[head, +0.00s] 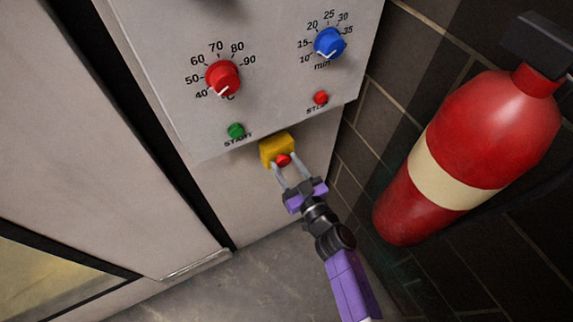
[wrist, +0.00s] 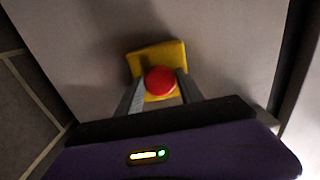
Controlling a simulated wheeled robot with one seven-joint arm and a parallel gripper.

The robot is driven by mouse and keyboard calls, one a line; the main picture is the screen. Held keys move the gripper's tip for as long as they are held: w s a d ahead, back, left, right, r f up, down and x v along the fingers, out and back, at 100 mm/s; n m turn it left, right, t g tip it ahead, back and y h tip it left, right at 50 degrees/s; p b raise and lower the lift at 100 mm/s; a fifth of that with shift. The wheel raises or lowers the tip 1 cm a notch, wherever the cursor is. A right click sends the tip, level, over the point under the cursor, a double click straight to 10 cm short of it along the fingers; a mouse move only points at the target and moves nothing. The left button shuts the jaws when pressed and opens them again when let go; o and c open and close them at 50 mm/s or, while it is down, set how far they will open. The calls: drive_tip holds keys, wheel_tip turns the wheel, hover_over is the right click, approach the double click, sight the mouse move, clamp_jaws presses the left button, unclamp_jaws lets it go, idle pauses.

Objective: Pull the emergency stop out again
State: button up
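The emergency stop is a red round button (head: 283,160) on a yellow box (head: 275,147), mounted on the grey cabinet below the control panel. In the wrist view the red button (wrist: 160,80) sits in front of the yellow box (wrist: 147,60). My gripper (head: 287,165) is at the button, with one finger on each side of it. In the wrist view my gripper's fingers (wrist: 160,88) stand apart, left and right of the button. I cannot tell whether they touch its sides.
The control panel (head: 270,85) above has a red dial (head: 222,76), a blue dial (head: 329,42), a green start button (head: 236,131) and a red stop button (head: 320,98). A fire extinguisher (head: 470,150) hangs close on the right by a dark tiled wall (head: 385,85).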

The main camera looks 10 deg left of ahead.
clamp_jaws()
drive_tip(key=shift+p+v, duration=0.8)
drive_tip(key=shift+f, duration=0.1)
drive_tip(key=o, duration=0.6)
unclamp_jaws()
drive_tip(key=shift+c, duration=0.2)
drive_tip(key=p+v, duration=0.1)
drive_tip(key=v, duration=0.7)
drive_tip(key=shift+w, duration=0.1)
